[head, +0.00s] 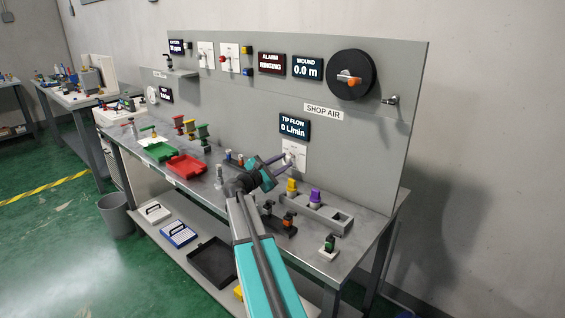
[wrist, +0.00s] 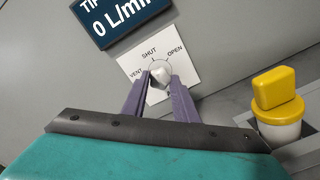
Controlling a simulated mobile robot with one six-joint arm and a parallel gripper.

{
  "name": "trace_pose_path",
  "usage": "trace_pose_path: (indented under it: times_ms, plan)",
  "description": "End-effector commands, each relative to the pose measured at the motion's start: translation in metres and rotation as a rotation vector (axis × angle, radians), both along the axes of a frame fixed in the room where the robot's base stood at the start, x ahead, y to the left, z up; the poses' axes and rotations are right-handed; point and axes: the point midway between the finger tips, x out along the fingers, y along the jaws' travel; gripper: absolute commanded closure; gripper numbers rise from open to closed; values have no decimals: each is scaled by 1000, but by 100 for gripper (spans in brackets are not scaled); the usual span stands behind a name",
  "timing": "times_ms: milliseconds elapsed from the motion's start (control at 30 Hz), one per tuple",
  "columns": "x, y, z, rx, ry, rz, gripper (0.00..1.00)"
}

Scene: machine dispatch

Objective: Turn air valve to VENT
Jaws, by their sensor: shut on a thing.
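The air valve is a pale knob (wrist: 160,72) on a white plate (wrist: 185,65) marked VENT at left, SHUT at top and OPEN at right. In the head view its plate (head: 299,148) is on the grey panel under the TIP FLOW display. My gripper (wrist: 160,82) has its two purple fingers on either side of the knob and is shut on it. In the head view my gripper (head: 284,160) reaches the plate from the left. The fingers hide part of the knob, and I cannot tell which mark it points to.
The TIP FLOW display (head: 294,127) reads 0 L/min. A yellow-capped container (wrist: 277,105) stands right of my gripper. A purple-topped one (head: 315,197) is beside it in a grey rack (head: 328,214). Red (head: 187,166) and green trays lie left on the bench.

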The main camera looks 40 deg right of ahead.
Motion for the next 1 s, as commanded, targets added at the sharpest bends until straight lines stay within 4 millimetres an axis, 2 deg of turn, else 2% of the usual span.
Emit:
trace_pose_path:
  times_ms: [267,300,400,767,1000]
  plan:
    - [0,0,-1,0,3,-1,96]
    - [0,0,-1,0,2,-1,69]
    - [0,0,-1,0,2,-1,55]
    - [0,2,0,-1,1,1,55]
    - [-1,20,-1,0,0,4,55]
